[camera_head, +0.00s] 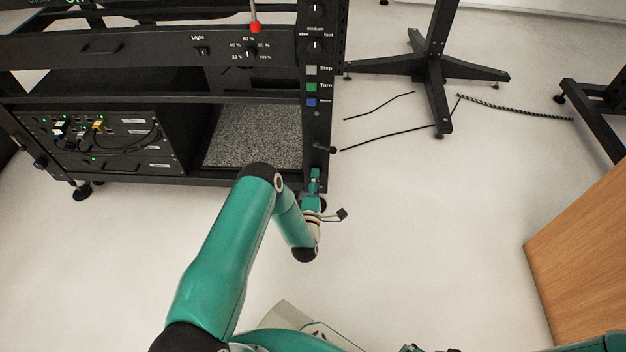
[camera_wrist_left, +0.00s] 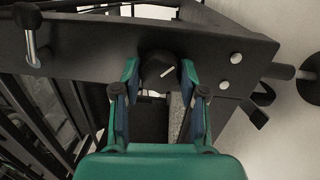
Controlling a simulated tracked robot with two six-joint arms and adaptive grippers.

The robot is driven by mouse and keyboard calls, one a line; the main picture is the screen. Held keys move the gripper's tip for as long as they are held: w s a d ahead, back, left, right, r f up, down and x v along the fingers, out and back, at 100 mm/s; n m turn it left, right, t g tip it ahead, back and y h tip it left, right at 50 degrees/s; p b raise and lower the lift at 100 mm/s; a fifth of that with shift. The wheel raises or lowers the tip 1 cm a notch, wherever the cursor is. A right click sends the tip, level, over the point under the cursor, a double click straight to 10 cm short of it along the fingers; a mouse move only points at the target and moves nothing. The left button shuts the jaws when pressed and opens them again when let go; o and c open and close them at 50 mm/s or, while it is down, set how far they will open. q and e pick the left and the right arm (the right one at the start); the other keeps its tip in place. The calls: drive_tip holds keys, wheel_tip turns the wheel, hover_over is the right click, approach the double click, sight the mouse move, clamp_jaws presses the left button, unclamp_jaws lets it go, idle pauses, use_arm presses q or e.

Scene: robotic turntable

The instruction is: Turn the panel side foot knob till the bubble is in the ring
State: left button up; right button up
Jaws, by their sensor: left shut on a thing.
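My left gripper (camera_head: 314,178) reaches low at the right end of the black frame. In the left wrist view its two fingers (camera_wrist_left: 160,92) are shut on a round black knob (camera_wrist_left: 159,68) with a white mark line, one finger on each side. The white line is tilted, rising to the right. In the head view the knob is hidden by my gripper and arm. I cannot make out the bubble or the ring in either view. My right gripper does not show.
The black turntable frame (camera_head: 240,182) holds a control box (camera_head: 100,140) with cables and a speckled grey slab (camera_head: 255,135). A black stand (camera_head: 430,70) stands to the right, with thin cables on the floor.

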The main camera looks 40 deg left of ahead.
use_arm(q)
drive_tip(key=shift+s+a+f, duration=0.2)
drive_tip(key=shift+f, duration=0.05)
drive_tip(key=o, duration=1)
drive_tip(key=shift+o, duration=0.6)
drive_tip(key=shift+w+d+r, duration=0.1)
drive_tip(key=shift+w+r, duration=0.05)
